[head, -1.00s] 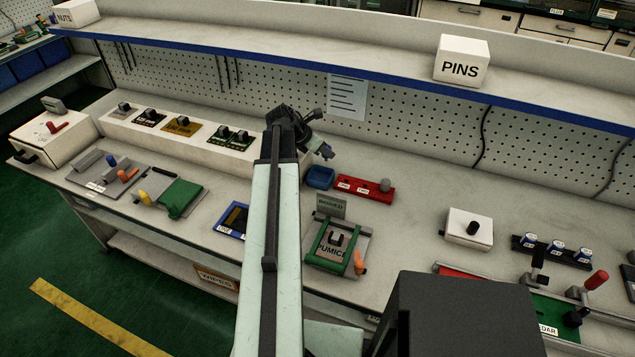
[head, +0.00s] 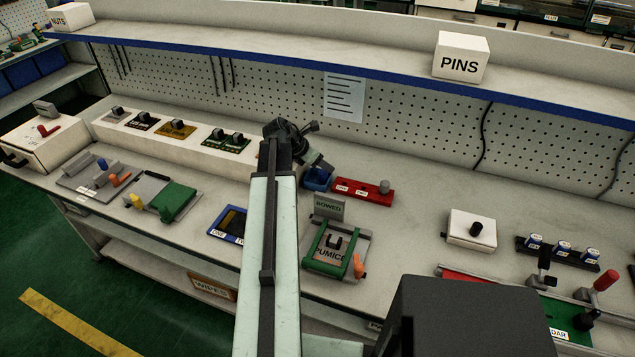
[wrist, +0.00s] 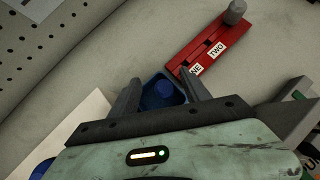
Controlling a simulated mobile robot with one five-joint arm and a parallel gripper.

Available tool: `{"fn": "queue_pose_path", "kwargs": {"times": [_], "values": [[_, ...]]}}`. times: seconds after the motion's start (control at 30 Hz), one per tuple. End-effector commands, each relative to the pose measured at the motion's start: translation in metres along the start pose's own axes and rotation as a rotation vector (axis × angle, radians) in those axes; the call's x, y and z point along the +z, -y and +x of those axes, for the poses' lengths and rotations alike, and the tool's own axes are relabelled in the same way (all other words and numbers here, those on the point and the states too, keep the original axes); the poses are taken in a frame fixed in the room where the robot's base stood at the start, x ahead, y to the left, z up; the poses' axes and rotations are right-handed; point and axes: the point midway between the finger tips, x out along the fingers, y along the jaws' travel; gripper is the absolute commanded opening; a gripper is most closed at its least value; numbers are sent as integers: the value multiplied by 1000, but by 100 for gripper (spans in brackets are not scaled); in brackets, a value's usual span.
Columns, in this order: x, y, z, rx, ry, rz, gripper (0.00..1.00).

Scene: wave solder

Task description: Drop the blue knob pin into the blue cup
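The blue cup (head: 317,180) stands on the bench at the left end of the red block, partly hidden behind my gripper in the head view. In the wrist view the cup (wrist: 180,98) lies just beyond my fingertips. My gripper (wrist: 161,90) is over the cup, its two dark fingers spread apart. A round blue piece (wrist: 159,94), which looks like the knob of the blue pin, shows between the fingers against the cup's inside. It is narrower than the gap, and I see no finger touching it. In the head view my gripper (head: 318,165) is small and dark.
The red block (head: 362,191) labelled ONE and TWO, with a grey knob, stands right of the cup. The BOWED sign (head: 329,207) and PUMICE fixture (head: 338,250) are in front. A white box (head: 471,229) stands right. Bare bench lies between red block and white box.

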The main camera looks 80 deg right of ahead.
Motion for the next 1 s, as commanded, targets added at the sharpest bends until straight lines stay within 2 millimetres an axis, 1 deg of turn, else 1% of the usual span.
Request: {"fn": "queue_pose_path", "kwargs": {"times": [0.07,0.17,0.27,0.4,0.5,0.6,1.0], "values": [[0,0,-3,0,0,0,55],[2,0,-14,1,0,-1,55],[4,1,-32,1,0,-2,55],[5,1,-62,1,1,-3,55],[3,0,-77,2,0,-2,55],[1,0,-80,0,0,-1,55],[-1,-1,-78,1,0,-1,55]]}}
